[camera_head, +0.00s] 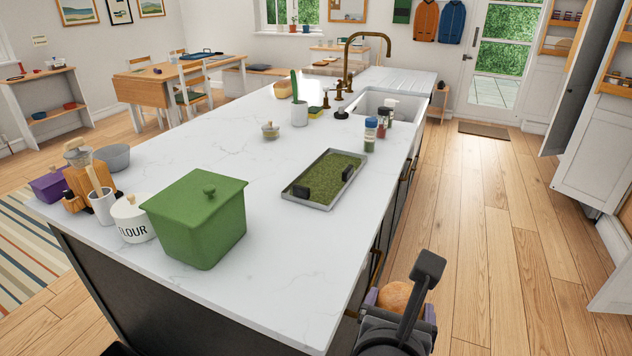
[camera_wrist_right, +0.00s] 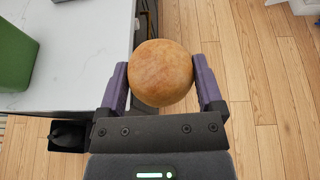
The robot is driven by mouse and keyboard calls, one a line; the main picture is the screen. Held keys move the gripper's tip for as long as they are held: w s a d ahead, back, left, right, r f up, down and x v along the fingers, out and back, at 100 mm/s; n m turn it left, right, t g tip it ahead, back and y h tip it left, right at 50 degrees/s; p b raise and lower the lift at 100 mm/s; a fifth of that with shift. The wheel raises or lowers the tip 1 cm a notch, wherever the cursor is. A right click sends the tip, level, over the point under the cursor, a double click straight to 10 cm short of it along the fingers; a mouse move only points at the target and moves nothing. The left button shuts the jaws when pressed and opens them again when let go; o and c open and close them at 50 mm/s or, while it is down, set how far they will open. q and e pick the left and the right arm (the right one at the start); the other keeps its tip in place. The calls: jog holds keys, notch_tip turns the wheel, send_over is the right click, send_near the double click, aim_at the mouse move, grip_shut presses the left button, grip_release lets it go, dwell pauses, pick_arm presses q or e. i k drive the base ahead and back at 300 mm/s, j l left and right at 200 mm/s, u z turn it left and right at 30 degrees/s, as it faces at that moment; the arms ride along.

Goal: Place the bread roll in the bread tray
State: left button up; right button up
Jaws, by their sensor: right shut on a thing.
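The bread roll (camera_wrist_right: 160,72) is round and golden brown. My right gripper (camera_wrist_right: 161,82) is shut on it, with one purple finger on each side. In the head view the roll (camera_head: 394,297) and right gripper (camera_head: 398,303) are low at the bottom right, beside the island's side and partly hidden by my arm. A shallow grey tray (camera_head: 327,204) with a green lining and two black blocks lies on the worktop, ahead and to the left of the roll. It looks like the bread tray, but I cannot be sure. My left gripper is not recognisable in either view.
A lidded green box (camera_head: 200,222) stands at the worktop's near left, by a flour jar (camera_head: 133,221). Spice jars (camera_head: 370,134) stand beyond the tray near the sink (camera_head: 385,106). The white worktop (camera_head: 270,285) is bare in front of the tray. Wooden floor (camera_head: 500,220) is open at right.

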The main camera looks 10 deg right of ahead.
aim_at(327, 192)
jog(key=i+l+u, duration=0.2)
jog(key=l+u, duration=0.25)
jog(key=l, duration=0.3)
jog(key=l+u, duration=0.45)
jog(key=l, duration=0.3)
jog(key=l+u, duration=0.4)
jog(key=l, duration=0.4)
jog(key=i+l+u, duration=0.5)
